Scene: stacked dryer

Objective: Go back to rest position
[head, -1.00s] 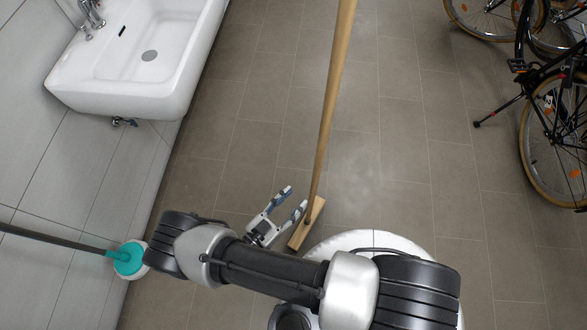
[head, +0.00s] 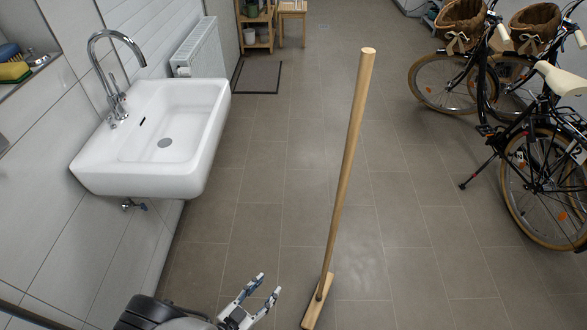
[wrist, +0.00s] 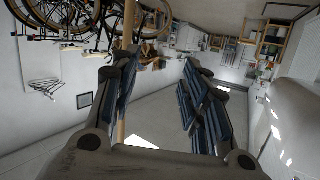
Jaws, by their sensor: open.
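My gripper (head: 262,296) is low in the head view, left of a wooden pole with a flat wooden foot (head: 316,305). Its two fingers are apart with nothing between them. In the wrist view my gripper (wrist: 160,85) also shows open, with blue-grey pads. The wooden pole (head: 346,160) stands upright, slightly tilted, on the floor, apart from my fingers. In the wrist view the pole (wrist: 127,30) passes behind the left finger. Most of my arm is out of view below the head picture.
A white sink (head: 160,140) is on the left wall, with a radiator (head: 200,48) behind it. Bicycles (head: 540,150) stand at the right. A wooden shelf (head: 258,30) and a dark mat (head: 258,77) are at the back. The tiled floor (head: 290,130) is clear in the middle.

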